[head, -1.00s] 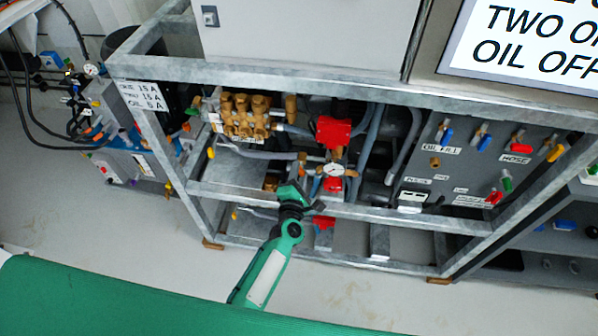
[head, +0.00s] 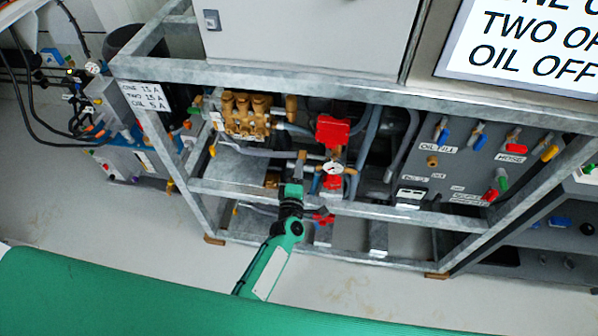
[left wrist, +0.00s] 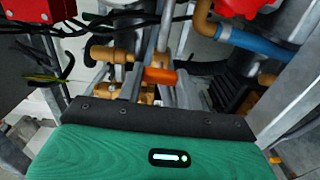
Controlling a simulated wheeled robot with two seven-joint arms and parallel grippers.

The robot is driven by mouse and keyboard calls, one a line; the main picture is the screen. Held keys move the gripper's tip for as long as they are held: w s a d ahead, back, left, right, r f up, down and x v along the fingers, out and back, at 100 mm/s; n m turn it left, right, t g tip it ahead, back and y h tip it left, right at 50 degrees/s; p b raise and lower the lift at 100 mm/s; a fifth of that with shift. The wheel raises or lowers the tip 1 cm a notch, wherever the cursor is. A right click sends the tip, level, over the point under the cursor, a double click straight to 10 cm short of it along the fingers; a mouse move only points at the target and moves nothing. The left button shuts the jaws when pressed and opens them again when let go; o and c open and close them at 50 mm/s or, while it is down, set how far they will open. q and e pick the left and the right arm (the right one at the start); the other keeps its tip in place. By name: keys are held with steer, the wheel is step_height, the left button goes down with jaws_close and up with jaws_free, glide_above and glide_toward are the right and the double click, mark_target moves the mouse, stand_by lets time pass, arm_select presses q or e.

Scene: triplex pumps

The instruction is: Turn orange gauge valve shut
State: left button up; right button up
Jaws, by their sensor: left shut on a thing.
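The orange valve handle (left wrist: 160,76) shows in the left wrist view as a short orange bar, level across the picture, in front of brass pipe fittings. My left gripper (left wrist: 159,88) has its two grey fingers on either side of it and is shut on it. In the head view my left gripper (head: 297,178) reaches in over the frame's front rail, just left of the round white gauge (head: 333,168). The orange handle is hidden or too small to make out there. My right gripper is not in view.
A galvanised frame rail (head: 390,211) runs close under my left gripper. A red box (head: 333,131) sits above the gauge, and a red-handled valve (head: 322,217) is below the rail. Brass pump heads (head: 246,115) are at upper left. A grey valve panel (head: 470,160) is at right.

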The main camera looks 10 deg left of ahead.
arm_select(q)
steer(key=shift+f, duration=0.1)
steer(key=o, duration=1)
steer(key=s+b, duration=0.1)
steer(key=s, duration=1.3)
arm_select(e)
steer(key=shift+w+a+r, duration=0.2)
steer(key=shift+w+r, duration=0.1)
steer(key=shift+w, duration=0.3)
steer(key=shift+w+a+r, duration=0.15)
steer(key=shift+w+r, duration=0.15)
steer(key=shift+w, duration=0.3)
arm_select(q)
steer(key=shift+w, duration=0.1)
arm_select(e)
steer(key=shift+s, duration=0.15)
